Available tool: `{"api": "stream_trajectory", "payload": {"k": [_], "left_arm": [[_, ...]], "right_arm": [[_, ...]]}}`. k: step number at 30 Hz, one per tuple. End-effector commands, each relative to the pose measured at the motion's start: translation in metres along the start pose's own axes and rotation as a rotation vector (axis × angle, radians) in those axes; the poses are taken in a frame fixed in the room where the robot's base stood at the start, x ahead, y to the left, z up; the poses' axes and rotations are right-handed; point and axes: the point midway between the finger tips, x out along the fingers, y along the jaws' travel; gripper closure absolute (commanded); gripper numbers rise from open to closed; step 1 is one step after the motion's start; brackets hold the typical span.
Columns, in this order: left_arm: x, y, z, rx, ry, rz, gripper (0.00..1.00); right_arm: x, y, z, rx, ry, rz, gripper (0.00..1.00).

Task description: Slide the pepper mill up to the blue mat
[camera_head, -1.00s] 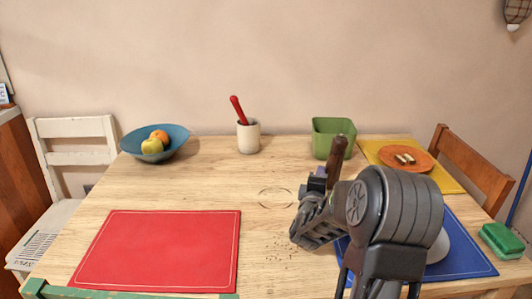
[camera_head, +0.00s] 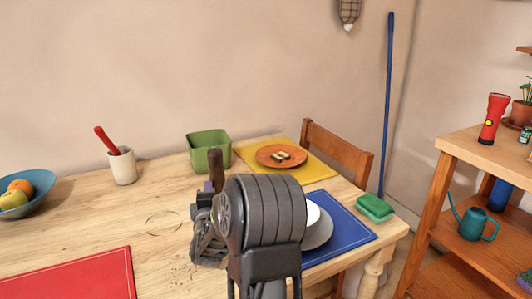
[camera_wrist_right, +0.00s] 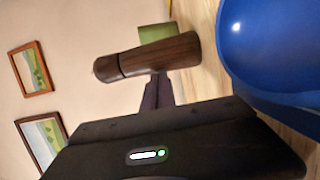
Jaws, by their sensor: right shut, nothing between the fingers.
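The pepper mill (camera_head: 215,165) is dark brown wood and stands on the table in front of the green pot, left of the blue mat (camera_head: 345,232). My arm hides its lower part in the head view. The right wrist view shows the mill (camera_wrist_right: 165,56) lying across the picture, just beyond the fingers. My right gripper (camera_head: 208,189) is shut and empty, with its tips (camera_wrist_right: 158,82) close against the mill's side; I cannot tell whether they touch. My right forearm covers the left part of the mat. My left gripper is out of view.
A white dish and a grey plate (camera_head: 319,232) sit on the blue mat. A green pot (camera_head: 205,148) and a yellow mat (camera_head: 312,168) with an orange plate (camera_head: 277,156) are behind. A glossy blue rounded thing (camera_wrist_right: 280,45) shows in the wrist view. The table's left middle is clear.

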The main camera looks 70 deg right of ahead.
Motion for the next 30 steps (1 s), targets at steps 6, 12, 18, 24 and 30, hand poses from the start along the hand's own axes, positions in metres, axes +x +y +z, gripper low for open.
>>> {"api": "stream_trajectory", "payload": {"k": [6,12,18,24,30], "left_arm": [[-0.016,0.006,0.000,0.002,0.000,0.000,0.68],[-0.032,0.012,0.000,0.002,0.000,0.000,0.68],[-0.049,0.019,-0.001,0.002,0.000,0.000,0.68],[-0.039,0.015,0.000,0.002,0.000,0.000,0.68],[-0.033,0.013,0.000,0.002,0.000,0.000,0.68]], "right_arm": [[-0.001,0.051,0.000,0.004,0.000,0.005,1.00],[-0.001,0.106,0.000,0.005,0.000,0.006,1.00],[-0.001,0.160,0.000,0.005,0.001,0.005,1.00],[-0.020,0.150,0.056,0.001,-0.005,0.001,1.00],[-0.038,0.149,0.107,0.001,-0.005,0.003,1.00]]}}
